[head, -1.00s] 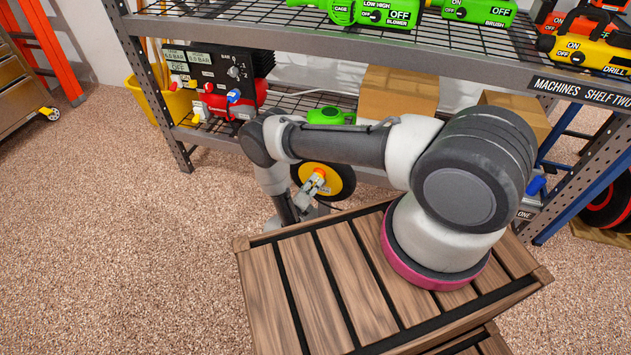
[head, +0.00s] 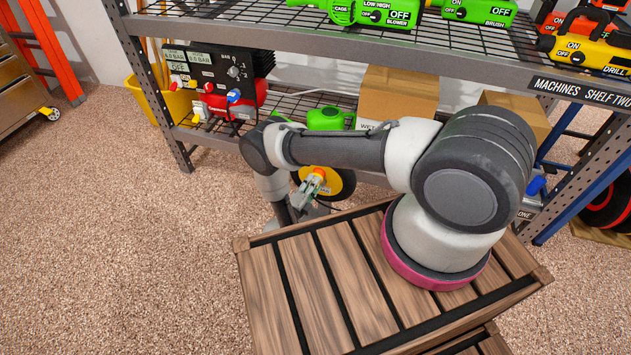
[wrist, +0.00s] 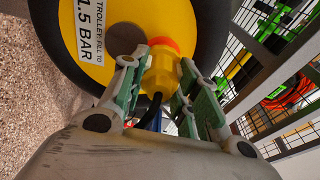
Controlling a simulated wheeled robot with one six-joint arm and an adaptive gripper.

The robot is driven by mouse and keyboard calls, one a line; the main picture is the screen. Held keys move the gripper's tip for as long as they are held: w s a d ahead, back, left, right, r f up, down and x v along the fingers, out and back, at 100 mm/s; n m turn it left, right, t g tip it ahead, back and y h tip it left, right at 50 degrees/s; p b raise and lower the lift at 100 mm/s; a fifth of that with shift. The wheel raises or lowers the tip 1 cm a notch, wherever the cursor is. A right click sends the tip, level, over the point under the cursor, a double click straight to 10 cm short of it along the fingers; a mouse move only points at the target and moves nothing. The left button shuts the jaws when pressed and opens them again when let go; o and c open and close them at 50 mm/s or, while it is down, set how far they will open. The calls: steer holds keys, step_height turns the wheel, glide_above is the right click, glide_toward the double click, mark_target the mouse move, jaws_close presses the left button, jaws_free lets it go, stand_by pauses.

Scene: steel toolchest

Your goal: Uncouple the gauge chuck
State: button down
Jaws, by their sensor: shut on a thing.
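The gauge chuck is a yellow body with an orange collar (wrist: 162,76), and its orange end also shows in the head view (head: 319,173). In the wrist view it points at the yellow hub of a black-tyred trolley wheel (wrist: 105,35). The wheel (head: 345,184) is partly hidden by my arm in the head view. My gripper (wrist: 161,72) has its green-padded fingers on both sides of the chuck and is shut on it. A dark hose runs back from the chuck between the fingers. I cannot tell whether the collar still touches the valve.
A red and black compressor (head: 220,80) stands on the lower shelf, beside a yellow bucket (head: 160,100). A slatted wooden crate (head: 300,290) stands under my arm.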

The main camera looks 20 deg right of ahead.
steer(key=shift+s+a, duration=0.3)
steer(key=shift+s, duration=0.05)
stand_by(0.3)
steer(key=shift+v, duration=1.3)
steer(key=shift+x, duration=2.05)
steer(key=c, duration=1)
jaws_free()
steer(key=shift+a, duration=0.1)
steer(key=v, duration=0.8)
steer(key=shift+s, duration=0.55)
